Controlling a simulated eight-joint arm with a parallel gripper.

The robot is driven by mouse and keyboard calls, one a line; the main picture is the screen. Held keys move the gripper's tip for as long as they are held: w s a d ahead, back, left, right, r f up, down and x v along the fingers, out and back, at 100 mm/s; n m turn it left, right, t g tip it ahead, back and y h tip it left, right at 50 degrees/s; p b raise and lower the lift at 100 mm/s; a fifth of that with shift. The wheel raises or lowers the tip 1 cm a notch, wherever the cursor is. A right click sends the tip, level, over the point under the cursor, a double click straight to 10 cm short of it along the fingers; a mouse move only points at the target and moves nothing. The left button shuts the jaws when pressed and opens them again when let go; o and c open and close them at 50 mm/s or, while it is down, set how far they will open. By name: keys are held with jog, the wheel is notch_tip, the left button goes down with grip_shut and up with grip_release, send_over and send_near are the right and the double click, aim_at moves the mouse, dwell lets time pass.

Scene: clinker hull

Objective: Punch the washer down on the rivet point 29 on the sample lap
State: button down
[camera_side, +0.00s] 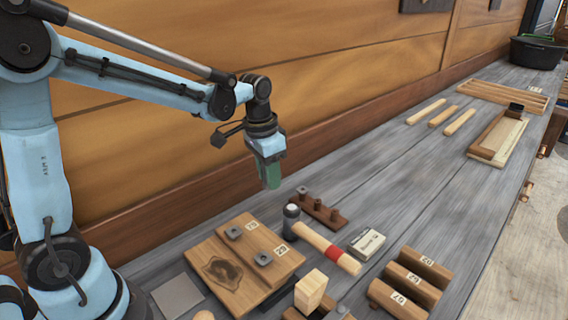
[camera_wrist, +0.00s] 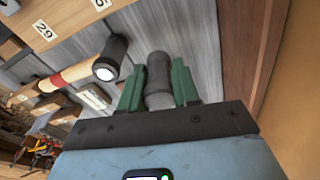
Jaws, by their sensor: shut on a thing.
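My gripper (camera_side: 269,172) hangs above the bench, behind the sample lap in the side view. In the wrist view its green fingers (camera_wrist: 158,92) are shut on a dark grey cylindrical tool (camera_wrist: 158,68), which looks like a punch. The sample lap (camera_side: 225,270) is a wooden board with an overlapping plank. Label 29 (camera_side: 281,250) is on it, beside a small grey square metal piece (camera_side: 263,258), which looks like the washer. The rivet point itself is too small to make out. Label 29 also shows in the wrist view (camera_wrist: 44,30). My gripper is well apart from the lap.
A hammer (camera_side: 328,249) with a red-banded handle lies beside the lap. A small wooden rack (camera_side: 330,217) with pegs stands behind it. A pale box (camera_side: 367,243) and numbered wooden blocks (camera_side: 412,280) lie to the right. The wooden wall (camera_side: 330,90) rises behind. The middle bench is clear.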

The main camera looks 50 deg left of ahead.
jog(key=s+d+r+m, duration=0.3)
jog(key=s+d, duration=0.2)
jog(key=d, duration=0.2)
jog(key=r+m, duration=0.2)
jog(key=m, duration=0.1)
send_over(268, 259)
jog(key=shift+h, duration=0.3)
jog(key=shift+a+f, duration=0.2)
jog(key=shift+f, duration=1.35)
jog(key=shift+a+f, duration=0.15)
jog(key=shift+f, duration=1.35)
jog(key=shift+f, duration=0.2)
jog(key=shift+f, duration=0.3)
jog(key=shift+f, duration=0.15)
jog(key=c, duration=0.7)
grip_release()
jog(key=shift+c, duration=0.2)
